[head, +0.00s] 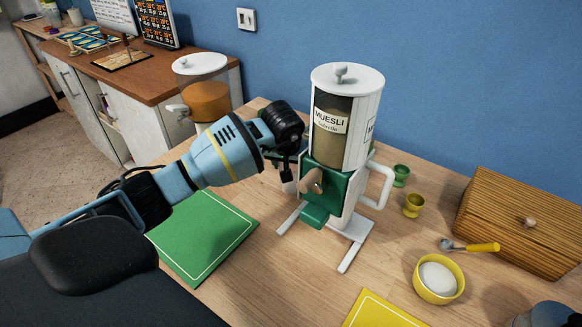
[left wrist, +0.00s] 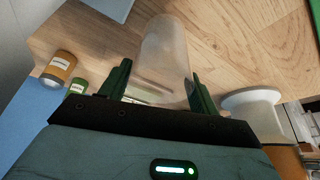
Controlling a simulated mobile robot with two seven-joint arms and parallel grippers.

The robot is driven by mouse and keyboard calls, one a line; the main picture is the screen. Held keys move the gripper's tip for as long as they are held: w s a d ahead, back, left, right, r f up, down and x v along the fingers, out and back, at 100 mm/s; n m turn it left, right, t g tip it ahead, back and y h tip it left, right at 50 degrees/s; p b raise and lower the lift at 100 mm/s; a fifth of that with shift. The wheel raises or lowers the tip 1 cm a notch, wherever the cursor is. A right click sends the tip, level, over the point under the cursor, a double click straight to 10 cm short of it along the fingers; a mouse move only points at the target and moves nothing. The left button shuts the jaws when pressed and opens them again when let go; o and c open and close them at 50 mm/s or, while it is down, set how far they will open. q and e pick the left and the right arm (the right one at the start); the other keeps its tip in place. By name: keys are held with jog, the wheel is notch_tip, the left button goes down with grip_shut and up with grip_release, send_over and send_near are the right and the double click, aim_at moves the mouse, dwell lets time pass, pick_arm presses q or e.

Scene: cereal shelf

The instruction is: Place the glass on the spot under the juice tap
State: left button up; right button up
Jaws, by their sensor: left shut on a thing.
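My left gripper (head: 287,172) is beyond the green mat, just left of the muesli dispenser. In the left wrist view, its two green fingers (left wrist: 158,78) are shut on a clear glass (left wrist: 165,45), one finger on each side. I cannot make out the glass in the head view. The juice dispenser (head: 203,92), with orange juice, a white lid and a pale tap, stands at the table's far left corner, left of my gripper. My arm hides the spot under the tap.
The muesli dispenser (head: 345,125) stands close to the right of my gripper. A green mat (head: 215,232) and a yellow mat (head: 380,312) lie in front. A bowl (head: 438,280), small egg cups (head: 413,205) and a wooden bread box (head: 520,222) are at the right.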

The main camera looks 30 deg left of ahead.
pick_arm(q)
jog(key=shift+f, duration=0.5)
jog(key=shift+f, duration=0.1)
jog(key=o, duration=1.4)
jog(key=shift+c, duration=0.2)
jog(key=shift+r, duration=0.45)
jog(key=v, duration=1)
jog(key=shift+p, duration=0.4)
jog(key=shift+o, duration=0.5)
jog(key=shift+s+d+r, duration=0.1)
jog(key=shift+s+r, duration=0.3)
jog(key=shift+r, duration=0.2)
